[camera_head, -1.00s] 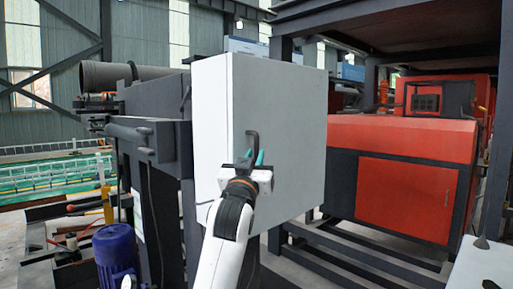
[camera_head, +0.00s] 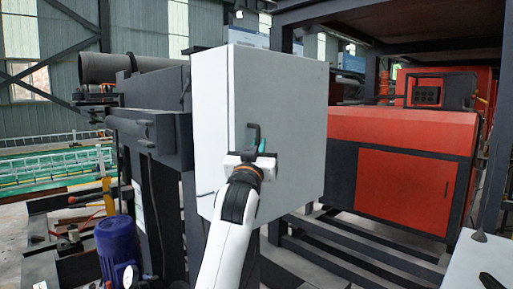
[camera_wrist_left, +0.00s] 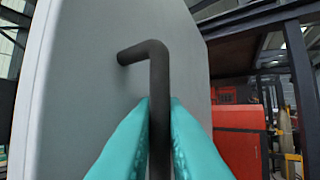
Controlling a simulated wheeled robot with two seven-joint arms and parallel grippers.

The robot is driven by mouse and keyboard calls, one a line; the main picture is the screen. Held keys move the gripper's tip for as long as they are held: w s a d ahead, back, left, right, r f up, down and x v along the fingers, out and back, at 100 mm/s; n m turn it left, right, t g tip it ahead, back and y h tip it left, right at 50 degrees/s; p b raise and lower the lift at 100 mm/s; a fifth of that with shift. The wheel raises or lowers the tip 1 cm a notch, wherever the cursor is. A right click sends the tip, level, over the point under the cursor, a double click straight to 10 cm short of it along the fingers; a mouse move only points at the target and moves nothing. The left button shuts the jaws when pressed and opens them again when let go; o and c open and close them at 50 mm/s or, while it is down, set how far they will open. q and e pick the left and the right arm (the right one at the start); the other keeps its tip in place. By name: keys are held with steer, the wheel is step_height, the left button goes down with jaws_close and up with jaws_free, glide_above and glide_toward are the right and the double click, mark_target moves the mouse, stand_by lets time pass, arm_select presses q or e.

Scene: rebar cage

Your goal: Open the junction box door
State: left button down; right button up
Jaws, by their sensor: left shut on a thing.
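The junction box (camera_head: 211,110) is a pale grey cabinet in the middle of the head view. Its door (camera_head: 290,110) faces me and looks closed. A dark bent handle (camera_head: 252,132) stands on the door's left part. My left gripper (camera_head: 254,146), with teal fingers, is at the handle. In the left wrist view the two teal fingers (camera_wrist_left: 160,130) lie on either side of the handle's vertical bar (camera_wrist_left: 159,85), shut on it. The handle's upper bend is above the fingertips. My right gripper is not in view.
Dark steel posts and a bracket (camera_head: 150,128) stand left of the box. A blue motor (camera_head: 117,248) is at the lower left. A red machine (camera_head: 400,170) in a dark frame stands behind at the right. A pale surface (camera_head: 475,265) is at the lower right.

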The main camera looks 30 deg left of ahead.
arm_select(q)
steer(key=d+b, duration=0.1)
steer(key=d, duration=1.3)
steer(key=shift+s+d, duration=0.2)
steer(key=shift+s, duration=0.05)
steer(key=c, duration=1.8)
jaws_free()
steer(key=shift+o, duration=0.2)
steer(key=shift+f, duration=0.1)
